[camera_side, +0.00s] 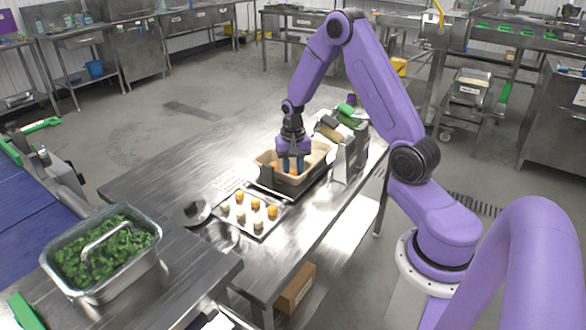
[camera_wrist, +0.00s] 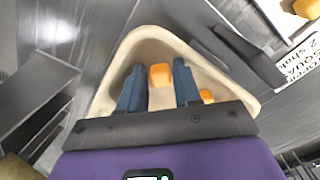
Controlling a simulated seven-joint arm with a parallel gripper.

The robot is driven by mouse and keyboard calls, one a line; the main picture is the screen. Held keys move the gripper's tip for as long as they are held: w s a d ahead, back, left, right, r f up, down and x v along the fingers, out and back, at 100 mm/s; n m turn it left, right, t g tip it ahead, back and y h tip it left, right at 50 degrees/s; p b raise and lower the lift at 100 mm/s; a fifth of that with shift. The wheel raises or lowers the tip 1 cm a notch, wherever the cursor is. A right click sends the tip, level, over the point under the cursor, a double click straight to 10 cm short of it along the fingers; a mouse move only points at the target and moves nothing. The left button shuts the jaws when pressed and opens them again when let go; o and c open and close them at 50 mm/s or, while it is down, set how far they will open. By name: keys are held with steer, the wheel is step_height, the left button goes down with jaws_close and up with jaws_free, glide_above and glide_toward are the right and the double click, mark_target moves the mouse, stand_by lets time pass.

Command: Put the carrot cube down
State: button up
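My gripper (camera_side: 292,170) points down into a tan container (camera_side: 322,150) on the steel table. In the wrist view, the gripper's two blue fingers (camera_wrist: 159,72) stand on either side of an orange carrot cube (camera_wrist: 160,76), with no clear gap. The cube sits within the container's outline (camera_wrist: 146,34); whether it touches the bottom cannot be told. A second orange piece (camera_wrist: 206,96) lies in the container, beside the right finger and partly hidden. An orange piece (camera_side: 273,164) also shows left of the fingers in the side view.
A pale tray (camera_side: 240,228) with several orange and beige pieces lies in front of the container. A metal pan of green leaves (camera_side: 140,250) stands at the left. Dark upright parts and metal bins (camera_side: 358,150) stand close right of the container.

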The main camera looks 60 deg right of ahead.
mark_target(293, 171)
step_height(293, 171, up, 11)
steer(key=s+a+r+n, duration=0.3)
steer(key=a+n, duration=0.2)
steer(key=a, duration=0.5)
steer(key=s+a+r+n, duration=0.2)
steer(key=s+a+n, duration=0.95)
steer(key=s, duration=0.45)
steer(key=s+n, duration=0.5)
steer(key=s, duration=0.4)
steer(key=shift+s+a+f, duration=0.15)
steer(key=shift+a+f, duration=0.05)
steer(key=shift+a, duration=0.25)
